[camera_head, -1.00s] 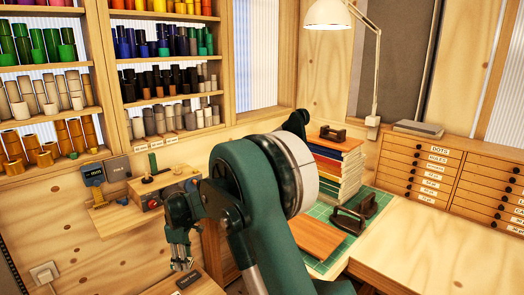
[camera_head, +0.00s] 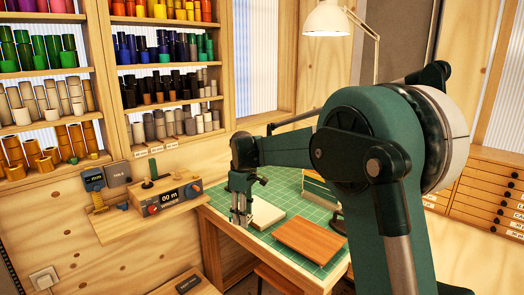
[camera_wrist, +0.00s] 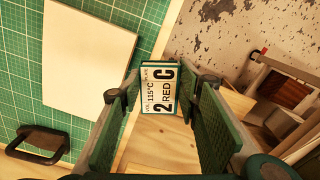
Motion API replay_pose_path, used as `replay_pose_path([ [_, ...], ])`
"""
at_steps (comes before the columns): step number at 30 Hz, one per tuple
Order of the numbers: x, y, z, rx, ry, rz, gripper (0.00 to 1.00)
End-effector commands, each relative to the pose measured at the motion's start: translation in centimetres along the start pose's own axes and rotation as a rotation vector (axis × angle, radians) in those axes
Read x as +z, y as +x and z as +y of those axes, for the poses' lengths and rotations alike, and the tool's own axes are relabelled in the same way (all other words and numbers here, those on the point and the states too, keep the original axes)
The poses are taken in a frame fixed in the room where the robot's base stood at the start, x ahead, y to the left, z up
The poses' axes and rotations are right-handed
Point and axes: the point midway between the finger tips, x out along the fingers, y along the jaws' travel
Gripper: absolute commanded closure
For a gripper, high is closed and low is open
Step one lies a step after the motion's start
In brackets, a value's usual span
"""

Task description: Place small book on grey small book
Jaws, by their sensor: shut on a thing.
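My gripper (camera_head: 240,217) hangs at the left edge of the green mat. The head view is too small to show this block clearly. A pale grey-white flat slab (camera_head: 266,213) lies on the mat, just right of my gripper. It also shows in the wrist view (camera_wrist: 88,52), left of the fingers and apart from the held block. It may be the grey small book; I cannot tell for sure.
The green cutting mat (camera_head: 290,203) carries a brown wooden board (camera_head: 310,240) right of the slab. A black-handled frame (camera_wrist: 38,144) lies near the slab. A wall shelf unit with a dial box (camera_head: 172,197) stands left.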

Motion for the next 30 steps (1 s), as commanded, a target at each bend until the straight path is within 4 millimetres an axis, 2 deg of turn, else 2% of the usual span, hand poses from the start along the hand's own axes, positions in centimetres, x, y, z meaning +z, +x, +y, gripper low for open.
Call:
replay_pose_path([
  [11, 4.3, 0.3, 6.4, 0.0, 0.277, 0.0, 0.79],
  [24, 13.6, 0.4, 17.0, 0.0, 0.783, 0.0, 0.79],
  [30, 17.6, 0.4, 20.7, 0.0, 0.979, 0.0, 0.79],
])
